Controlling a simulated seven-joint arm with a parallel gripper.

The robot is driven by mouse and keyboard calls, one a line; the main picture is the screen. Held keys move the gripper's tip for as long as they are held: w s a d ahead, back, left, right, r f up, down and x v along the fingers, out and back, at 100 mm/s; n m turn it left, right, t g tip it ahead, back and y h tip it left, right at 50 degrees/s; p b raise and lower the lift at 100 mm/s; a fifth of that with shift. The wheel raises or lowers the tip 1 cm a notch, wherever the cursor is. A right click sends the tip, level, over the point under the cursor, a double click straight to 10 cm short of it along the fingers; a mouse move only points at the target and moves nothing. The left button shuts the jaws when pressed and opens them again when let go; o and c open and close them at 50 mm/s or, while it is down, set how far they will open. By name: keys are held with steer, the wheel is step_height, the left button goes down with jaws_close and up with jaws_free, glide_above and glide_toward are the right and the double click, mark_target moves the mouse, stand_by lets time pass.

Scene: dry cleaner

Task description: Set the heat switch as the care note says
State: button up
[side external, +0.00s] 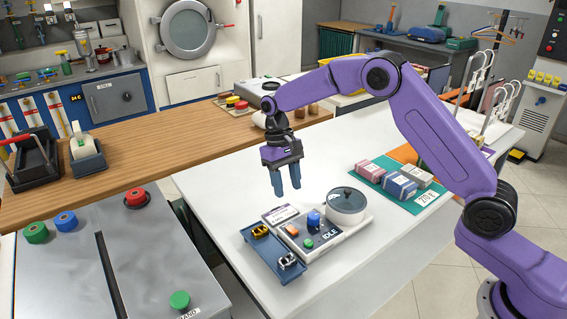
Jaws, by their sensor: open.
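A pale grey control unit (350,228) labelled IDLE lies on the white table.
A blue tray (262,253) with yellow and grey clips adjoins the unit on the left. A teal mat (376,189) with pink, blue and grey bundles lies to the right. The white table (220,196) is clear left of my gripper. A wooden counter (150,150) runs behind.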

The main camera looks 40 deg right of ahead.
steer(key=v, duration=0.5)
steer(key=shift+r, duration=0.3)
steer(key=s+a+r+n+t, duration=0.1)
steer(key=s+r+n, duration=0.15)
steer(key=s, duration=0.65)
steer(key=s+a+r+n+t, duration=0.15)
steer(key=s+n, duration=0.25)
steer(key=s, duration=0.5)
steer(key=s+d+f+n, duration=0.1)
steer(key=s+d+n, duration=0.2)
steer(key=s, duration=0.7)
steer(key=s+d+n, duration=0.3)
steer(key=s+d, duration=0.3)
steer(key=s, duration=0.4)
steer(key=shift+s+f+t, duration=0.3)
steer(key=shift+f+t, duration=0.05)
